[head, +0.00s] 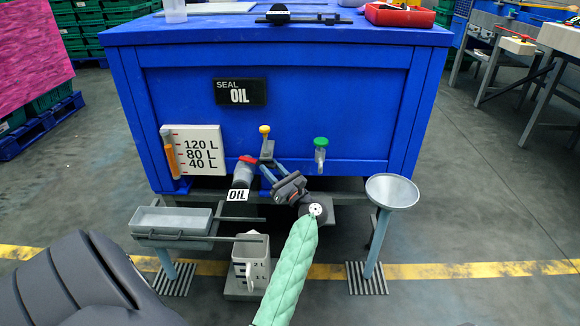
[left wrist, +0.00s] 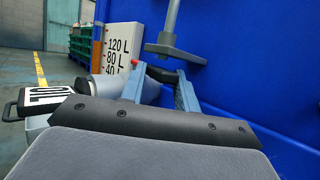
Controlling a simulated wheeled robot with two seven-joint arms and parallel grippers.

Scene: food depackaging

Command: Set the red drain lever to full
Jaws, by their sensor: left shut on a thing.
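The red drain lever (head: 247,159) sits on top of the grey drain spout (head: 242,175) on the front of the blue tank; a small red part of it also shows in the left wrist view (left wrist: 134,62). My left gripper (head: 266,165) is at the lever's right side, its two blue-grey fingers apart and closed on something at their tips. In the left wrist view its fingertips (left wrist: 166,72) reach close beside the red part; the exact contact is hidden. My right gripper is not in view.
A yellow-knobbed handle (head: 265,130) stands just above my fingers, and a green-knobbed valve (head: 320,142) is to the right. A measuring jug (head: 252,262) stands below the spout. A grey tray (head: 172,220) is at left, a round dish (head: 392,191) at right.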

